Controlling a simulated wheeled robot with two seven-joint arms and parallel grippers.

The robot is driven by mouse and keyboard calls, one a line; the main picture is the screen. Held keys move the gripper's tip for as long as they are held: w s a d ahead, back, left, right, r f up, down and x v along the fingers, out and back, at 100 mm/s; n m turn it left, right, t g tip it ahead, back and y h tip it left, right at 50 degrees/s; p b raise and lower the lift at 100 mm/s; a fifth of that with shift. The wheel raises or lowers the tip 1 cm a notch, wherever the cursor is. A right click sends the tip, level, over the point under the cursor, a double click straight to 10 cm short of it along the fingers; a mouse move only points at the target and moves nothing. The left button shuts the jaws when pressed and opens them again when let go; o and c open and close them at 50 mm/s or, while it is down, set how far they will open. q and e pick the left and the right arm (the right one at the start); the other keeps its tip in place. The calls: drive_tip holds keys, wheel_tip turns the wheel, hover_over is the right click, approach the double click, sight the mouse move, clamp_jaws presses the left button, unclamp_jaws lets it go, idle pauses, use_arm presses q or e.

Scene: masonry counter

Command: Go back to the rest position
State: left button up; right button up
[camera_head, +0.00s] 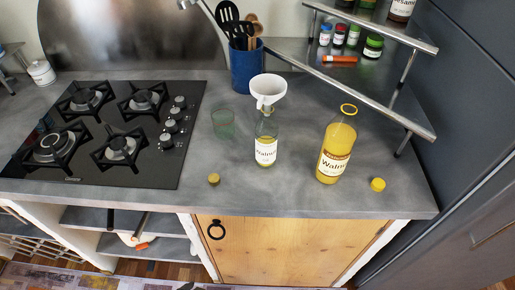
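Neither my left nor my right gripper shows in the head view. On the grey counter (290,190), a white funnel (268,88) sits at the mouth of a bottle (266,150) with a pale label. A fuller yellow bottle (336,148) labelled "Walnut" stands upright to its right, with no cap on its mouth. A yellow cap (378,184) lies right of that bottle. A small cork-coloured stopper (213,178) lies near the front edge. A greenish glass (223,123) stands left of the funnel.
A black gas hob (150,165) fills the counter's left. A blue utensil holder (246,68) stands at the back. A metal corner shelf (400,112) with small jars is at the back right. A tall dark cabinet (460,120) bounds the right. The front counter strip is mostly clear.

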use_arm(q)
drive_tip(key=s+f+b, duration=0.2)
drive_tip(key=f+b, duration=0.1)
drive_tip(key=f, duration=0.6)
drive_tip(key=s+d+f+t+b, duration=0.1)
drive_tip(key=s+f+b, duration=0.1)
drive_tip(key=f, duration=0.6)
drive_tip(key=shift+s+f+h+b, duration=0.25)
drive_tip(key=shift+f+h+b, duration=0.1)
drive_tip(key=shift+b, duration=0.2)
use_arm(e)
drive_tip(key=s+f, duration=0.2)
drive_tip(key=f, duration=0.7)
drive_tip(key=s+a+f+t, duration=0.1)
drive_tip(key=s+f, duration=0.1)
drive_tip(key=f, duration=0.6)
drive_tip(key=shift+s+f+y, duration=0.25)
drive_tip(key=shift+f+y, duration=0.05)
drive_tip(key=shift+f, duration=0.05)
